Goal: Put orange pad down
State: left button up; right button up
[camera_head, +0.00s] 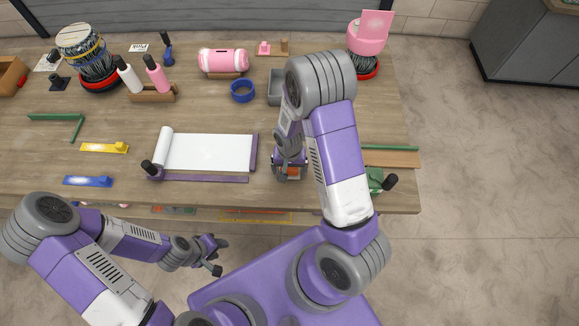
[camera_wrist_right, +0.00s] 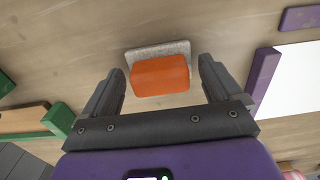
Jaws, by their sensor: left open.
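The orange pad (camera_wrist_right: 160,76) has an orange block-like top with a light grey layer along one edge. It appears to rest on the wooden table. My right gripper (camera_wrist_right: 158,88) is open around it, with a finger on each side and a visible gap between each finger and the pad. In the head view, the pad (camera_head: 293,171) shows as a small orange patch under my right gripper (camera_head: 290,174), near the table's front edge, mostly hidden by the arm. My left gripper (camera_head: 214,256) is open and empty, in front of the table.
A white sheet (camera_head: 210,152) with purple edge strips lies left of my right gripper. A green-edged wooden board (camera_head: 392,157) lies to the right. A grey bin (camera_head: 275,88) and blue ring (camera_head: 242,91) stand farther back. Bare table lies between the sheet and bin.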

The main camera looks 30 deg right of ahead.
jog(key=shift+r, duration=0.2)
notch_tip(320, 180, up, 12)
jog(key=p, duration=0.1)
dwell(0.3)
dwell(0.5)
